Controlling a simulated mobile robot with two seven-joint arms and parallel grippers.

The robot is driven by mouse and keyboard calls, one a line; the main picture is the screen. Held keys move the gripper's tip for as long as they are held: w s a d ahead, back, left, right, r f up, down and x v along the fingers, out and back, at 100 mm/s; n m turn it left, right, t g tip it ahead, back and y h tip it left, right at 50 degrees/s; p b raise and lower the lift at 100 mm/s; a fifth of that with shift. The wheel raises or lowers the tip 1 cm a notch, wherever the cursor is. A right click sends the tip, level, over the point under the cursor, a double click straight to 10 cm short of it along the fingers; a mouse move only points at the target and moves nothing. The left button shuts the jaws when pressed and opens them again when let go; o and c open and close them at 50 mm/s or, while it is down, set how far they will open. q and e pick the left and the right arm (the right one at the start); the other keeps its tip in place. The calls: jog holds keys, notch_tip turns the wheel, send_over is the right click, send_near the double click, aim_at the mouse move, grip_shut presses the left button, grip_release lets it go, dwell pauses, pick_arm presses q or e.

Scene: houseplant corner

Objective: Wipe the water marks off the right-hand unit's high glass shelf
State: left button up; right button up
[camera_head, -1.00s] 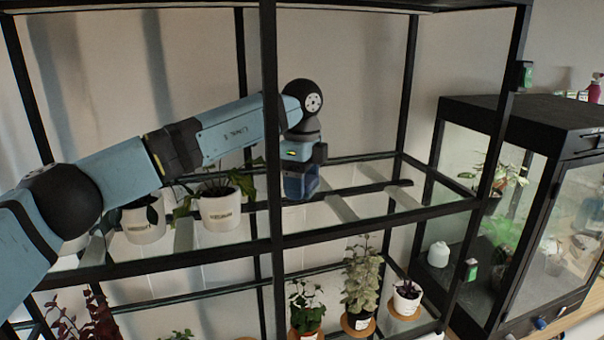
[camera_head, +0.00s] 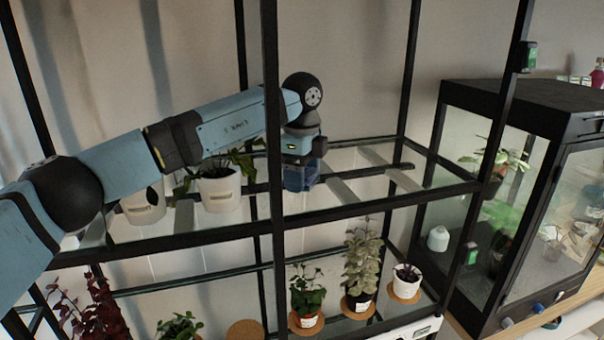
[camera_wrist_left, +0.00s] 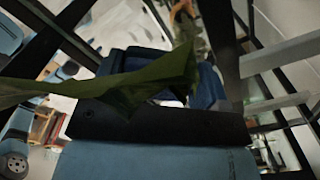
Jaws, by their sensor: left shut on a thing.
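The high glass shelf (camera_head: 360,188) lies in a black frame, with pale cross strips under or on it. I cannot make out water marks on it. My left gripper (camera_head: 300,182) comes in from the left behind the front post and points down at the shelf's right-hand bay, low over the glass. Whether it touches the glass I cannot tell. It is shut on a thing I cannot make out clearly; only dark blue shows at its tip. In the left wrist view the dark blue fingers (camera_wrist_left: 207,88) are partly hidden by a green leaf. My right gripper is not in view.
White-potted plants (camera_head: 219,190) stand on the left bay beside my forearm. A black front post (camera_head: 271,120) crosses before my arm. Potted plants on cork mats (camera_head: 358,303) stand on the level below. A dark glass cabinet (camera_head: 520,110) is at right. The shelf's right end looks clear.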

aim_at(289, 194)
pick_arm(q)
jog(key=shift+f+b, duration=0.55)
jog(key=shift+f, duration=0.4)
jog(key=shift+a, duration=0.1)
jog(key=shift+s+a+b, duration=0.3)
jog(key=shift+a+b, duration=0.1)
jog(key=shift+a, duration=0.55)
jog(key=shift+s+a+b, duration=0.3)
jog(key=shift+a+b, duration=0.05)
jog(key=shift+a, duration=0.55)
jog(key=shift+f, duration=0.1)
jog(key=shift+w+d, duration=0.1)
jog(key=shift+d, duration=0.45)
jog(key=shift+w+d, duration=0.25)
jog(key=shift+d, duration=0.45)
jog(key=shift+w+d, duration=0.2)
jog(key=shift+d, duration=0.5)
